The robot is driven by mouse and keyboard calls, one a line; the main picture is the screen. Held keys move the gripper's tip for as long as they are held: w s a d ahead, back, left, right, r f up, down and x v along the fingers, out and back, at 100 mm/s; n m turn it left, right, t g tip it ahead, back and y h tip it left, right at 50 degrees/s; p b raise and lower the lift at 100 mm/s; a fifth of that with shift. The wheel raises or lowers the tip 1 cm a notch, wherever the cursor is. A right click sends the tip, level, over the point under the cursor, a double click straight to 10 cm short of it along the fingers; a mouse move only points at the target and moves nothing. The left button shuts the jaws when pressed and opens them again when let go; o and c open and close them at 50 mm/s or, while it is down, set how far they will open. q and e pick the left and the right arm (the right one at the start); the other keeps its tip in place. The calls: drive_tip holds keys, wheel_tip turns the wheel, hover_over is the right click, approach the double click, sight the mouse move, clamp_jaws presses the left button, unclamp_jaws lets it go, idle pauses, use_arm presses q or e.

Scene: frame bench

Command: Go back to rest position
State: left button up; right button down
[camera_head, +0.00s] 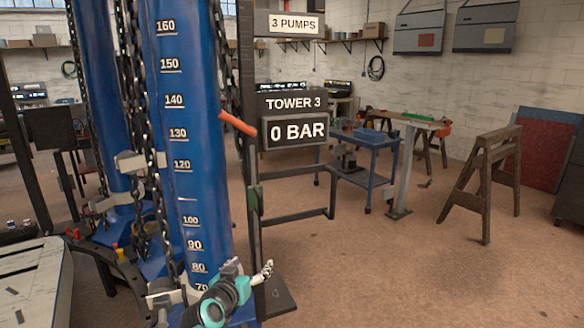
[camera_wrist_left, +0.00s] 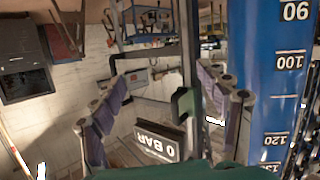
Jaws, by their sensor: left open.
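My left gripper (camera_head: 264,272) is low in the head view, in front of the foot of the blue tower (camera_head: 195,150) with its white number scale. In the left wrist view its two fingers with purple pads stand wide apart, with nothing held between them. The dark post (camera_head: 246,120) beside the tower carries a green lever (camera_head: 256,201), which shows between the fingers in the wrist view (camera_wrist_left: 184,103), apart from them as far as I can tell. An orange handle (camera_head: 238,123) sticks out higher up. My right gripper is not in view.
The "0 BAR" display (camera_head: 295,131) hangs on the post and appears upside down in the wrist view (camera_wrist_left: 156,143). Chains (camera_head: 150,130) run along the tower. A blue cart (camera_head: 365,160) and a wooden trestle (camera_head: 482,180) stand behind.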

use_arm(q)
drive_tip(key=s+a+f+g+y, duration=0.1)
drive_tip(key=s+f, duration=0.3)
drive_tip(key=s, duration=0.6)
drive_tip(key=s+a+f+n+g+y, duration=0.1)
drive_tip(key=s+a+f+g, duration=0.2)
drive_tip(key=s, duration=0.7)
drive_tip(key=s+a+f+g+y, duration=0.1)
drive_tip(key=s+a+f+g, duration=0.1)
drive_tip(key=s, duration=0.8)
wheel_tip(320, 180, down, 3)
drive_tip(key=shift+s+a+r+n+g+y, duration=0.15)
drive_tip(key=shift+s+a+n+g+y, duration=0.2)
drive_tip(key=shift+g, duration=0.45)
